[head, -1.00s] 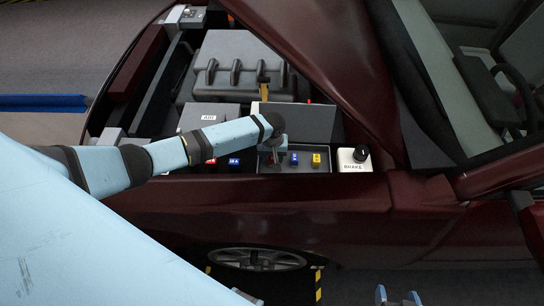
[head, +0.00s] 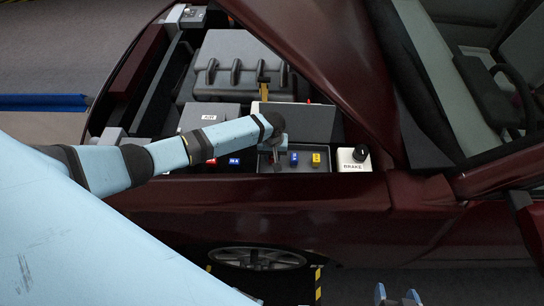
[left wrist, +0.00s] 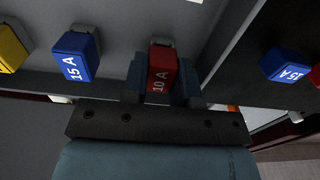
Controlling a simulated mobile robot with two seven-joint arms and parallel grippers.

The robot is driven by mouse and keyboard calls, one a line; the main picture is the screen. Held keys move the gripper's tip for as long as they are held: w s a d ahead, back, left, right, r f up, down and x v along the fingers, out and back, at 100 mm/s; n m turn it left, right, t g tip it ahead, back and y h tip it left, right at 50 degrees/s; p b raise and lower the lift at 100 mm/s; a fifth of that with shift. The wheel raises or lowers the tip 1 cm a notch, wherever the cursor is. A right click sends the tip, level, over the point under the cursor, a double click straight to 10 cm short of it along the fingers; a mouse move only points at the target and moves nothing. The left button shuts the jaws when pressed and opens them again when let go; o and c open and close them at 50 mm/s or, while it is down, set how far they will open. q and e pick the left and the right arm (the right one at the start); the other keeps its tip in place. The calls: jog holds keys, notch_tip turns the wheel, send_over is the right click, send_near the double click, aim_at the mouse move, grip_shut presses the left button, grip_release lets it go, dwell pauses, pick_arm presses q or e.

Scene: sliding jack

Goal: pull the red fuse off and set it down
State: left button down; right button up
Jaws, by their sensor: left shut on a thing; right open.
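The red fuse (left wrist: 161,72), marked 10 A, sits between the fingers of my left gripper (left wrist: 162,82) in the left wrist view. The gripper is shut on it. A grey base shows at the fuse's far end, like those at the neighbouring fuses; I see no clear gap there. In the head view my left gripper (head: 272,163) reaches down over the fuse tray (head: 305,170), and it largely hides the held fuse. My right gripper (head: 397,298) is open and empty at the bottom edge, well away from the car.
Beside the held fuse are a blue 15 A fuse (left wrist: 76,56) and a yellow fuse (left wrist: 12,48). Another blue fuse (head: 235,161) and red fuse (head: 210,160) lie left. A divider wall (left wrist: 228,45) stands close by. The BRAKE box (head: 354,160) is at right.

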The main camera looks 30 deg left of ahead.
pick_arm(q)
jog(key=shift+r+p, duration=0.4)
jog(key=shift+p, duration=0.2)
dwell(0.4)
jog(key=shift+r, duration=0.1)
jog(key=shift+r+p, duration=1.1)
jog(key=shift+p, duration=0.25)
